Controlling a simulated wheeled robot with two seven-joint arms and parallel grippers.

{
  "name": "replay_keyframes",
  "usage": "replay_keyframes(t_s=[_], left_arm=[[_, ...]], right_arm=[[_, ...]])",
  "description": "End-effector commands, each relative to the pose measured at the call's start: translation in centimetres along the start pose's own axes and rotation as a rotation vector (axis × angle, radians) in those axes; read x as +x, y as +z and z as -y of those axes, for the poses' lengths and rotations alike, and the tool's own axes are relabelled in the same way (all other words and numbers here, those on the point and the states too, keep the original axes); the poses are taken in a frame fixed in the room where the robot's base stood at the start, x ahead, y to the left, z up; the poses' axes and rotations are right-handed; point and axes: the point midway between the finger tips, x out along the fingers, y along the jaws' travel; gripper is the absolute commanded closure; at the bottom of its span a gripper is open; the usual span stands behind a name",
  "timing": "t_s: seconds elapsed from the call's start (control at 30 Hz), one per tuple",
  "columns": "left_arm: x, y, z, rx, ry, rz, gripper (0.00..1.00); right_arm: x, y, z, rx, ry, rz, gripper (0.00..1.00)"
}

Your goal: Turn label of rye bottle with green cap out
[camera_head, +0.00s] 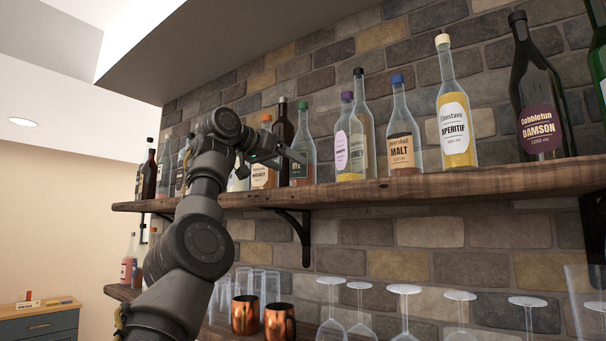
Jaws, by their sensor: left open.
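The rye bottle (306,140) with a green cap stands upright on the upper wooden shelf (400,188). It is clear glass, and part of its dark label with light letters shows at the lower body, partly covered by my gripper. My left arm comes up from the bottom left. My left gripper (286,157) is open at the front left of the rye bottle, at label height. Whether the fingers touch the glass cannot be told. My right gripper is not in view.
A dark bottle (284,130) and an orange-capped whiskey bottle (264,176) stand close left of the rye. A purple-capped bottle (349,150) stands to its right, with a small gap. Copper mugs (279,322) and upside-down glasses (404,290) are below.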

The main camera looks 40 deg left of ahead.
Motion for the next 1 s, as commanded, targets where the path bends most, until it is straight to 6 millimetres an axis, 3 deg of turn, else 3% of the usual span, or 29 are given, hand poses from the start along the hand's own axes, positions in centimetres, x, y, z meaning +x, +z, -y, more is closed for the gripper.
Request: replay_keyframes(t_s=[0.4, 1.0], left_arm=[[-3.8, 1.1, 0.0, 0.0, 0.0, -0.001, 0.18], [-4.2, 1.1, 0.0, 0.0, 0.0, 0.0, 0.18]], right_arm=[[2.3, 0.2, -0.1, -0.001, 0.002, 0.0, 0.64], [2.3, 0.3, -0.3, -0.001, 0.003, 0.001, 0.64]])
